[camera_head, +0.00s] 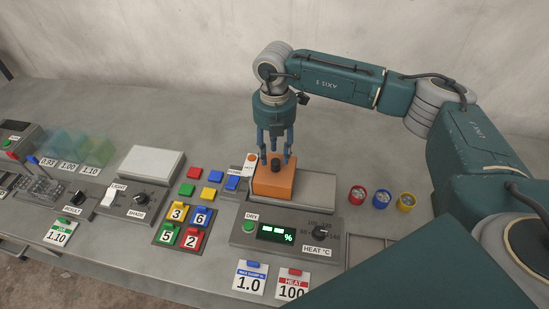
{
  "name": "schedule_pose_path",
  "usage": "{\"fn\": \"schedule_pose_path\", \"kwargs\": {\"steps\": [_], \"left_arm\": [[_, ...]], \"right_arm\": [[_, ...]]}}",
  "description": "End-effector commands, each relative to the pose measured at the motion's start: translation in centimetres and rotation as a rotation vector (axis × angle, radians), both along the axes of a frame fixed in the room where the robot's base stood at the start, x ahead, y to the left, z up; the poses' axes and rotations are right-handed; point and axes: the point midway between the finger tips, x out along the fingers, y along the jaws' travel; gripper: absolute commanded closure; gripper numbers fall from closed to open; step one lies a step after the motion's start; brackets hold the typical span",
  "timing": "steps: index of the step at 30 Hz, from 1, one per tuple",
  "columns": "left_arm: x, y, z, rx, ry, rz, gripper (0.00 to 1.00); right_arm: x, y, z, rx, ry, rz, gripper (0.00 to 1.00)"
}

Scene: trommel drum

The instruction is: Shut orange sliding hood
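The orange sliding hood (272,181) is a box with a dark knob (276,166) on top. It sits at the left end of a grey block (318,187) behind the dryer panel, and the block's right part is bare. My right gripper (276,158) points down over the hood. Its fingers are spread on either side of the knob, with their tips near the hood's top; I cannot tell whether they touch it. My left gripper is not in view.
The dryer panel (287,235) with a green button, display and dial stands in front. Red, blue and yellow cups (381,197) stand to the right. Numbered tiles (184,224) and coloured blocks lie to the left, and a white-topped box (152,164) stands farther left.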

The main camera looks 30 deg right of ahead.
Motion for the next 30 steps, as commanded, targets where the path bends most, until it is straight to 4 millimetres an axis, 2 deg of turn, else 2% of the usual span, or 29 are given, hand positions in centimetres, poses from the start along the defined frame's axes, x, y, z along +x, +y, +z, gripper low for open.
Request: {"fn": "schedule_pose_path", "kwargs": {"steps": [1, 6, 12, 18, 30], "left_arm": [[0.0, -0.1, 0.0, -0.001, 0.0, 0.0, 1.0], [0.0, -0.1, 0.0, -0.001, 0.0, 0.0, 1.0], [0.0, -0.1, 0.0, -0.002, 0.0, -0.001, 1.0], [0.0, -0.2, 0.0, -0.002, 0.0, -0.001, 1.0], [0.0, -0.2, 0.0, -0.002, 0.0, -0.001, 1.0]], "right_arm": [[0.2, 0.0, 1.3, 0.001, -0.006, 0.001, 0.6], [0.2, 0.0, 4.9, -0.001, -0.004, 0.0, 0.6], [0.2, 0.0, 7.8, 0.0, -0.003, 0.0, 0.6], [0.2, 0.0, 8.6, 0.0, -0.003, 0.0, 0.6], [0.2, 0.0, 8.6, 0.0, -0.001, 0.0, 0.6]]}}
